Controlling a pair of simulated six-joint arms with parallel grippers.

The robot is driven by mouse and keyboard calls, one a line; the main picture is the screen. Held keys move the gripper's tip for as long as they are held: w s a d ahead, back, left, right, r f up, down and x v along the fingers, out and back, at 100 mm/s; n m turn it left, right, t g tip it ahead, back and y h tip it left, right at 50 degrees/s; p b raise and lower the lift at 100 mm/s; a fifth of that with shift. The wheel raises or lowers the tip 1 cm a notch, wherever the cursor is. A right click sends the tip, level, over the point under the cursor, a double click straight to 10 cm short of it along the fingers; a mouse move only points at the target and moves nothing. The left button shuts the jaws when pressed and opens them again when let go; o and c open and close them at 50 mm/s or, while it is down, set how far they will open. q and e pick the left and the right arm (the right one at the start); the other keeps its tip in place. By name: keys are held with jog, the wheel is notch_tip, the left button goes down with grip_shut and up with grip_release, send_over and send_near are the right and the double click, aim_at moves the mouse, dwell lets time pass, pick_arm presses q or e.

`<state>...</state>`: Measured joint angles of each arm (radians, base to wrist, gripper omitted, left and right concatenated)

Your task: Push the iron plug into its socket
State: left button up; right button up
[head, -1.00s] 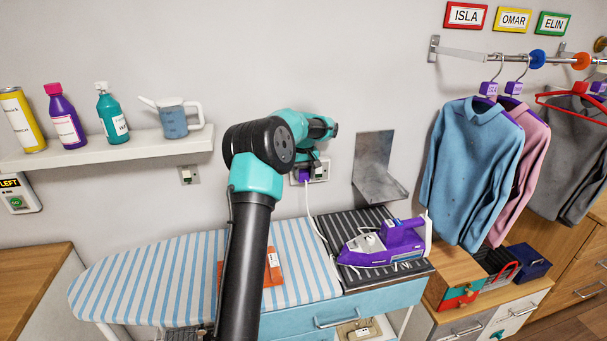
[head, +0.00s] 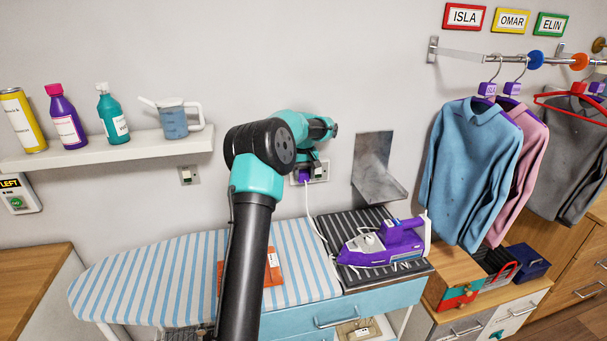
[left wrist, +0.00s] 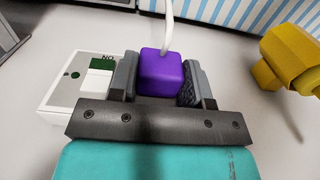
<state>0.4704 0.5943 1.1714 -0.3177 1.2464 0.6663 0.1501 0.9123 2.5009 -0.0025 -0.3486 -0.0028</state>
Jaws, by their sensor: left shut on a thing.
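The purple iron plug (head: 304,176) is at the wall socket (head: 321,172) above the ironing board, with its white cord hanging down. My left gripper (left wrist: 163,85) is shut on the plug (left wrist: 161,72), one finger on each side. The socket plate (left wrist: 70,88) shows to the left in the left wrist view, with a green and white switch. The gripper hides the plug's front, so I cannot tell how deep it sits. The purple iron (head: 385,241) rests on the dark ribbed pad. My right gripper is not in view.
A bent metal bracket (head: 376,165) is on the wall right of the socket. A shelf (head: 110,148) with bottles and a jug is at left. The striped ironing board (head: 150,278) lies below. A yellow object (left wrist: 290,58) is at right in the left wrist view.

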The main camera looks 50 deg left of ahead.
pick_arm(q)
jog(key=shift+a+r, duration=0.2)
jog(key=shift+a, duration=0.45)
jog(key=o, duration=1)
jog(key=shift+r, duration=0.15)
jog(key=r, duration=0.4)
jog(key=d+r, duration=0.1)
jog(key=r, duration=0.2)
jog(key=shift+w, duration=0.15)
jog(key=shift+r, duration=0.45)
jog(key=shift+f, duration=0.15)
